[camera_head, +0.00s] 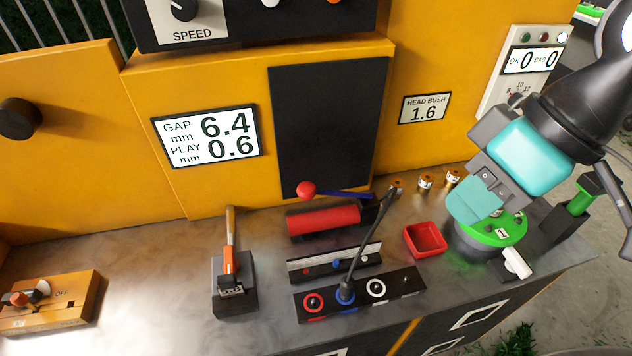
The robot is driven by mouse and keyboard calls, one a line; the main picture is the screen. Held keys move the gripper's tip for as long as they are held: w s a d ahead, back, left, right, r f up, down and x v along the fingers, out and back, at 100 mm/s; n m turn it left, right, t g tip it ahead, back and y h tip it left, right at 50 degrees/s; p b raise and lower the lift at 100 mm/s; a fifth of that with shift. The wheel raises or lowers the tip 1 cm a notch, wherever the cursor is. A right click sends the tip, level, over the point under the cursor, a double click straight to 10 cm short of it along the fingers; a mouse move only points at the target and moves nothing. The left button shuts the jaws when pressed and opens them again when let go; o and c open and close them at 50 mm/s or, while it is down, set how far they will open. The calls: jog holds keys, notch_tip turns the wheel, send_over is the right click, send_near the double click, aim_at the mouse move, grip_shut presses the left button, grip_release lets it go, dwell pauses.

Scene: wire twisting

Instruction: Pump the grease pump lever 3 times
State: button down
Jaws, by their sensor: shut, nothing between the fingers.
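What looks like the grease pump is a red cylinder (325,219) lying on the metal bench in front of the dark panel. Its blue lever (345,193) runs above the cylinder from a dark block at the right to a red ball knob (306,190) at the left. The lever lies nearly level. My gripper (472,208) is at the right, well apart from the lever, above or in front of the green round stand. Its fingers are shut and empty. It hides part of the stand.
A red tray (425,240) lies between pump and gripper. Small cylinders (426,181) stand behind.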

jog(key=w+a+f+n+t, duration=0.2)
jog(key=w+a+f+n, duration=0.1)
jog(key=w+n, duration=0.4)
jog(key=w+a+f+n+t+y, duration=0.1)
jog(key=w+a+f+n+t, duration=0.2)
jog(key=w+n, duration=0.4)
jog(key=w+a+f+n+t+y, duration=0.1)
jog(key=w+a+f+n, duration=0.4)
jog(key=w, duration=0.7)
jog(key=shift+w+a+f+n+t+p, duration=0.25)
jog(key=shift+w+f+n+t+p, duration=0.1)
jog(key=shift+f+n+t, duration=0.65)
jog(key=b, duration=0.5)
send_over(324, 190)
jog(key=f, duration=0.7)
jog(key=shift+d+f, duration=0.1)
jog(key=shift+d, duration=0.25)
jog(key=shift+a+f, duration=0.2)
jog(key=shift+f, duration=0.15)
jog(key=shift+f+b, duration=0.15)
jog(key=shift+b, duration=0.15)
jog(key=shift+a+f+b, duration=0.2)
jog(key=shift+f+b, duration=0.05)
jog(key=shift+b, duration=0.15)
